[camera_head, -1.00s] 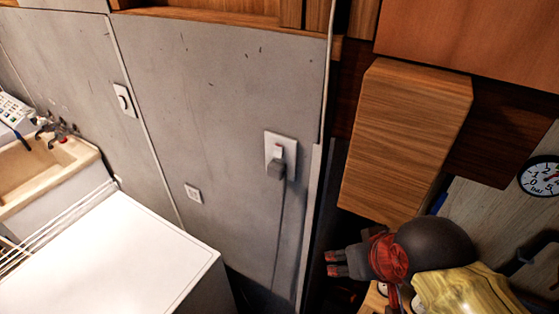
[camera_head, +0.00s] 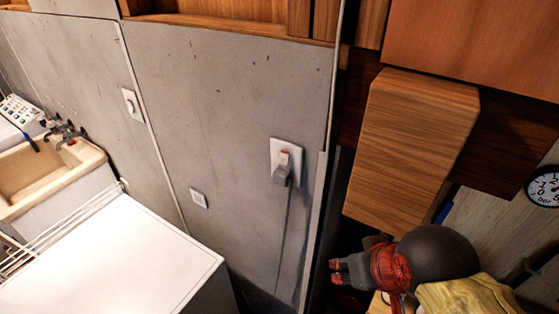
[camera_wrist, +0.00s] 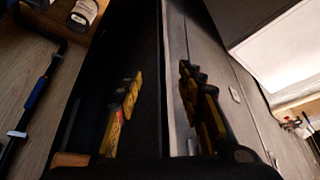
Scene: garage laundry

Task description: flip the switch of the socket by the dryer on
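In the head view a white wall socket plate (camera_head: 278,150) is on the grey panel near its right edge. A small reddish switch (camera_head: 285,155) shows on it above a grey plug (camera_head: 281,176) with a hanging cord. Whether the switch is on or off is too small to tell. The white-topped appliance (camera_head: 120,255), seemingly the dryer, is at lower left. My gripper (camera_head: 338,272) is lower right of the socket, pointing left and apart from it. In the wrist view its yellow-black fingers (camera_wrist: 163,105) are wide apart with nothing between them. The socket is not clear there.
A smaller wall plate (camera_head: 198,198) and another plate (camera_head: 132,105) are farther left. A sink (camera_head: 50,175) stands at far left. A wooden box (camera_head: 410,145) juts out above my gripper. A gauge (camera_head: 543,187) is at the right edge. A dark gap lies right of the panel.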

